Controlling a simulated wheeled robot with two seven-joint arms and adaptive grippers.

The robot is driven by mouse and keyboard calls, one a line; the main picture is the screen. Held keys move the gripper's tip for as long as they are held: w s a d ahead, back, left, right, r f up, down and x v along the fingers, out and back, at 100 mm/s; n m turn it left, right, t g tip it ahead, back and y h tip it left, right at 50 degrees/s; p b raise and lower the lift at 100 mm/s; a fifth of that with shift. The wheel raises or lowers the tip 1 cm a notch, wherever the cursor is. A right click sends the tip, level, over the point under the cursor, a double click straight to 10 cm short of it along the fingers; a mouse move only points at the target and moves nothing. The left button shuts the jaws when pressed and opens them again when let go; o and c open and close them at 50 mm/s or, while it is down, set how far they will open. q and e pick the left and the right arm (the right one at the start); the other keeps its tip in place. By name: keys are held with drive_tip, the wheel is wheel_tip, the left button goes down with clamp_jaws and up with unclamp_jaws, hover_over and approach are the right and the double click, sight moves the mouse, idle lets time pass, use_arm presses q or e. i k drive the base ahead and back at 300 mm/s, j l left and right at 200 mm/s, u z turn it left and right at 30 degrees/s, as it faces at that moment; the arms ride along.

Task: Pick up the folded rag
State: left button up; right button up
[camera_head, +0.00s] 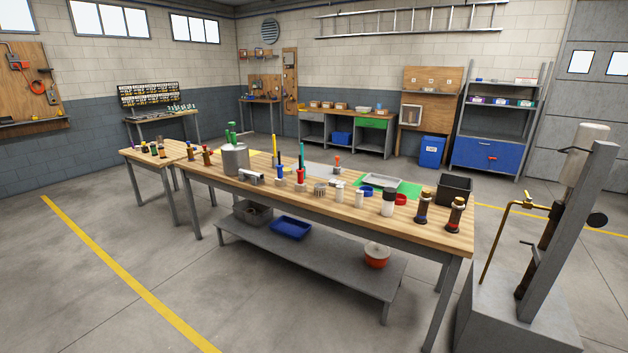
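I cannot pick out a folded rag for certain from this distance. A flat yellow piece (257,153) lies at the back of the long wooden workbench (430,236), partly hidden behind the grey metal can (235,160); I cannot tell if it is cloth. Neither of my grippers shows in the head view.
Bottles, tubes and cups crowd the workbench, with a black bin (455,187) at its right end. A lower shelf (330,262) holds a blue tray (291,228) and a red pot (376,258). A pump stand (520,310) is at right. The left foreground floor is clear.

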sight(332, 183)
drive_tip(key=i+j+z, duration=0.2)
drive_tip(key=i+z, duration=0.25)
drive_tip(key=i+j+z, duration=0.15)
drive_tip(key=j+z, duration=0.15)
drive_tip(key=z, duration=0.15)
drive_tip(key=i+j+z, duration=0.4)
drive_tip(key=j, duration=0.2)
drive_tip(key=j+z, duration=0.15)
drive_tip(key=j, duration=0.2)
drive_tip(key=i+j+z, duration=0.2)
drive_tip(key=j, duration=0.2)
